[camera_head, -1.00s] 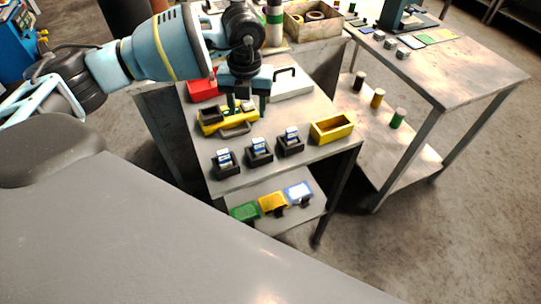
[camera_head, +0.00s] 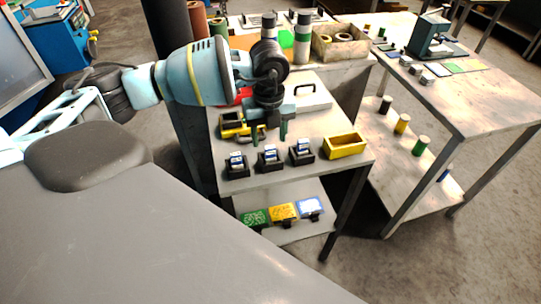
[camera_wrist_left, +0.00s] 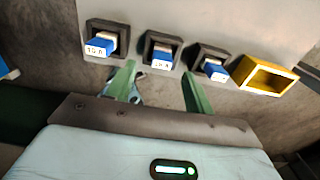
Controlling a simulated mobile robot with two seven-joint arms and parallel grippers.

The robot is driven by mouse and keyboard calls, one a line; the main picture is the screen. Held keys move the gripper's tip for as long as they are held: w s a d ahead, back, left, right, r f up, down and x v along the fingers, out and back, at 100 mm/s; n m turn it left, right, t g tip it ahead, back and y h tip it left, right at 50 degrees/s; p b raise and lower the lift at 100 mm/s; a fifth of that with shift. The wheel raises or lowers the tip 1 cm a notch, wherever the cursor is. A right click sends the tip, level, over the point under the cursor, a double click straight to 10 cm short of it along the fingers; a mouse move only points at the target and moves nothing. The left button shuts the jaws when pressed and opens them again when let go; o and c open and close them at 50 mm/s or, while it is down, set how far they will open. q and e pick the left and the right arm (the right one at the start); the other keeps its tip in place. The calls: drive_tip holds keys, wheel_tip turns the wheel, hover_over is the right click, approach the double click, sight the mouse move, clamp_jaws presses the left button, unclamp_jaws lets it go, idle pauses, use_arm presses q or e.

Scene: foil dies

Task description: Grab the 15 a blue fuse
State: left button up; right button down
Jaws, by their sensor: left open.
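Three blue-and-white fuses stand in black holders in a row on the grey table. The left fuse (camera_head: 236,162) has a label that looks like 15 A in the left wrist view (camera_wrist_left: 99,46). The middle fuse (camera_head: 270,156) shows a label I cannot read surely, also in the left wrist view (camera_wrist_left: 161,59). The right fuse (camera_head: 301,149) has an unreadable label and shows in the left wrist view (camera_wrist_left: 215,69). My left gripper (camera_head: 269,133) is open and empty, behind the row near the middle fuse. Its green fingers (camera_wrist_left: 158,76) are apart. My right gripper is not in view.
A yellow open bin (camera_head: 345,147) stands right of the holders. A yellow tray with black items (camera_head: 232,128) lies behind the left holder. A white lidded case (camera_head: 305,97) is farther back.

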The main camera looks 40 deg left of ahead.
sight(270, 147)
use_arm(q)
drive_tip(key=shift+w+d+f, duration=0.1)
drive_tip(key=shift+f, duration=2.65)
drive_tip(key=c, duration=1)
drive_tip(key=shift+c, duration=0.2)
drive_tip(key=shift+r, duration=0.45)
drive_tip(key=r, duration=0.2)
drive_tip(key=shift+s+r, duration=0.3)
drive_tip(key=shift+r, duration=0.1)
drive_tip(key=s+a+r, duration=0.1)
drive_tip(key=s+a, duration=0.2)
drive_tip(key=s, duration=1.2)
drive_tip(key=shift+a+r, duration=0.15)
drive_tip(key=shift+a, duration=0.05)
